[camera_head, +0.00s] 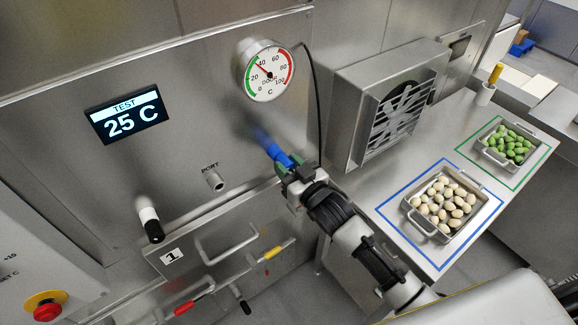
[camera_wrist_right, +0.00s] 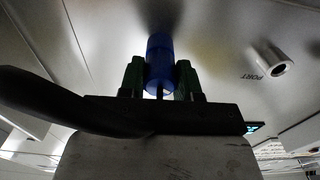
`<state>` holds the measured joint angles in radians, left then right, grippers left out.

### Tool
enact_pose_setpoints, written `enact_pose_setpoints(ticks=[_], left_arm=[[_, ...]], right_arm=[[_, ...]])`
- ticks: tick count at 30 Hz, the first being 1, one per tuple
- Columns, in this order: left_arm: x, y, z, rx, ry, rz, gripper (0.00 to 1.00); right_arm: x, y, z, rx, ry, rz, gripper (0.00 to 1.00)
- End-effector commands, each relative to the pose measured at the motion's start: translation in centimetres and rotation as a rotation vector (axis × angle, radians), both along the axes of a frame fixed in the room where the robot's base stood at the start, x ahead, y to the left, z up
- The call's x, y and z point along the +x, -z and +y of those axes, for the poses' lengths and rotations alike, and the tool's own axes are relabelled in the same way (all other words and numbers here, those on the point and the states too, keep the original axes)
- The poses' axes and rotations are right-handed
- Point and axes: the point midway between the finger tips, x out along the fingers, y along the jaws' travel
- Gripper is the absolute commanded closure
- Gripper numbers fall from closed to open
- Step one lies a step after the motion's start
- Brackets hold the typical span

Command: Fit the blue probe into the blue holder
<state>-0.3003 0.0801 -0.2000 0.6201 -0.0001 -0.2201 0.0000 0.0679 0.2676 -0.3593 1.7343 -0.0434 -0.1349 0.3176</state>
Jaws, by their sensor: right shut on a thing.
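The blue probe (camera_head: 279,154) is a short blue cylinder in the jaws of my right gripper (camera_head: 290,168). It points up and left toward the steel panel. In the right wrist view the blue probe (camera_wrist_right: 159,55) stands between the two green fingertips of my right gripper (camera_wrist_right: 160,80), its far end close to the panel; I cannot tell whether it touches. A fainter blue patch on the panel beyond it looks like its reflection. I cannot make out a separate blue holder. My left gripper is not in view.
The panel carries a round gauge (camera_head: 268,71), a display reading 25 C (camera_head: 126,116) and a metal port (camera_head: 213,180). A black cable (camera_head: 317,90) hangs from the gauge toward my right gripper. A vent box (camera_head: 350,80) and a counter with two trays stand at right.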

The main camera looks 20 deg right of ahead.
Motion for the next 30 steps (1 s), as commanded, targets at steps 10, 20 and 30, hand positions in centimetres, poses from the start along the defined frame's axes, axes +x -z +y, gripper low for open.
enact_pose_setpoints(ticks=[10,20,30], left_arm=[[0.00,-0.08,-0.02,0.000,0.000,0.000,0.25],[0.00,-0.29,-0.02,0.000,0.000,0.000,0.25],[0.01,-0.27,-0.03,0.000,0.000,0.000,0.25]], right_arm=[[0.00,-0.06,-0.01,0.000,0.000,-0.001,0.92],[0.14,-0.10,0.04,0.000,0.000,-0.002,0.92],[0.15,-0.08,0.03,0.000,0.000,-0.002,0.40]])
